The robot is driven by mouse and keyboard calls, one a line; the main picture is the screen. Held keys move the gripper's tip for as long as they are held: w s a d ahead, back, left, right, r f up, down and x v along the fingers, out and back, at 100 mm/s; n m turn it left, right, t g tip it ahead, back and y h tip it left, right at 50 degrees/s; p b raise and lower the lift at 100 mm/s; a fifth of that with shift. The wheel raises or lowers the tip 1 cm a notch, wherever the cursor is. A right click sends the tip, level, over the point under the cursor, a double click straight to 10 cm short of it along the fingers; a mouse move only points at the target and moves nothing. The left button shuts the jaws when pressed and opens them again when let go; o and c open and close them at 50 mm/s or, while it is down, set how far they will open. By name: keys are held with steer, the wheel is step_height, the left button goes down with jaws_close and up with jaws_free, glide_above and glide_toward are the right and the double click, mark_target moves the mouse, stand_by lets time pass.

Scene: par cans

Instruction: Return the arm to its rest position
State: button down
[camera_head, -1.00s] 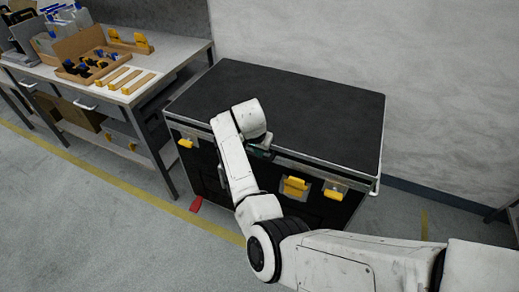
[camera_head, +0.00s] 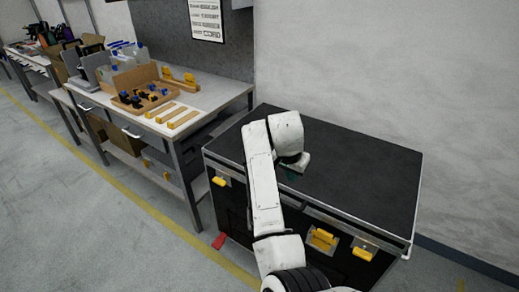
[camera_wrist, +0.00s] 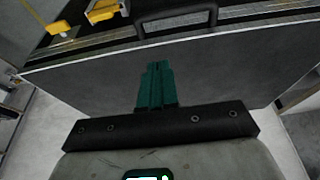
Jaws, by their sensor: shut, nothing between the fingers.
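My white arm reaches up over the front of a black flight case (camera_head: 365,180) in the head view. My gripper (camera_head: 292,175) is mostly hidden behind its own wrist there, with a bit of green showing just over the case's front edge. In the wrist view my gripper (camera_wrist: 156,68) has its green fingers together, with nothing between them. The dark lid of the case (camera_wrist: 230,65) lies beyond the fingers. The case is closed, with yellow latches (camera_head: 321,239) on its front.
A workbench (camera_head: 215,88) with a cardboard box (camera_head: 140,85) and yellow-tipped parts stands left of the case. A red piece (camera_head: 219,241) lies on the floor by the case. A grey wall is behind. The floor at left is clear.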

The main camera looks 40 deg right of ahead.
steer(key=s+a+f+n, duration=0.25)
steer(key=s+f, duration=0.25)
steer(key=s, duration=0.3)
steer(key=s+a+f+n, duration=0.1)
steer(key=s+f+n, duration=0.3)
steer(key=s, duration=0.4)
steer(key=s+a+f+n+y, duration=0.3)
steer(key=s+a+n, duration=0.4)
steer(key=s+a, duration=0.5)
steer(key=s, duration=0.4)
steer(key=shift+f, duration=0.35)
steer(key=shift+s, duration=0.1)
